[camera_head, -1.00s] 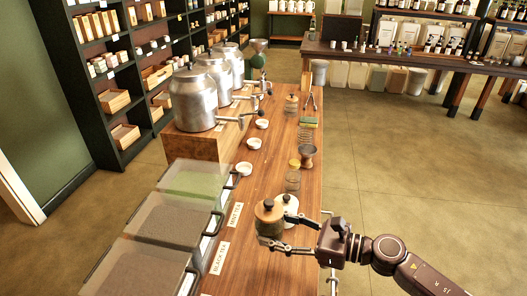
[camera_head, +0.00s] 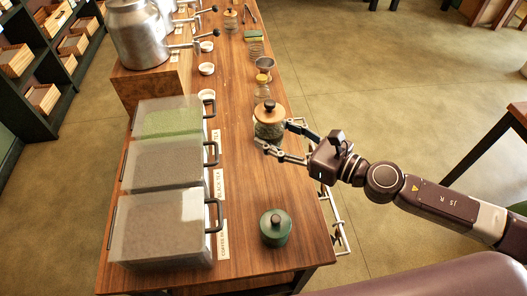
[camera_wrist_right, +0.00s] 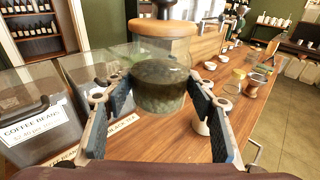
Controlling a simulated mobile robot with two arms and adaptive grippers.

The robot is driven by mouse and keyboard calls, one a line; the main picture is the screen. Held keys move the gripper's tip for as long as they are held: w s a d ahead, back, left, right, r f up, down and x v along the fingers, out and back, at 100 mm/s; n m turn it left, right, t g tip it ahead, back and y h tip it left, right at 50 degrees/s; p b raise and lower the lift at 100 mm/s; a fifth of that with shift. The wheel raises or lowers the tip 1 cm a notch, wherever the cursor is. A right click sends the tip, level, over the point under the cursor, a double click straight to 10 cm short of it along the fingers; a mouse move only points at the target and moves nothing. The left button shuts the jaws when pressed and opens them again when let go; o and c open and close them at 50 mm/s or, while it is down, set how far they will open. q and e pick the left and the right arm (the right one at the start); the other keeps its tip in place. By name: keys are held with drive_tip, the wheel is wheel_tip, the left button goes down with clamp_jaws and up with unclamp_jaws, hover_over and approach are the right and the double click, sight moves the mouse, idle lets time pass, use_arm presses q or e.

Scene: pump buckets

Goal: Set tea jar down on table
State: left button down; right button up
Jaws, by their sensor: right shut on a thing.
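The tea jar (camera_head: 268,126) is clear glass with dark green tea inside and a wooden lid with a dark knob. My right gripper (camera_head: 270,143) has its fingers on either side of the jar and is shut on it. In the right wrist view the jar (camera_wrist_right: 160,85) is upright between the finger pads (camera_wrist_right: 162,112). It is over the wooden table (camera_head: 248,180), near the right edge; I cannot tell whether its base touches. My left gripper is not in view.
A green lidded canister (camera_head: 275,228) stands near the table's front. Lidded bins (camera_head: 165,165) line the left side. A small jar (camera_head: 262,88) and a dark cup (camera_head: 265,65) stand behind the tea jar. Bare wood lies between the tea jar and canister.

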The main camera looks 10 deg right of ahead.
drive_tip(key=b, duration=0.5)
hover_over(272, 183)
wheel_tip(272, 183, down, 14)
drive_tip(key=shift+s, duration=0.1)
drive_tip(key=shift+f, duration=2.2)
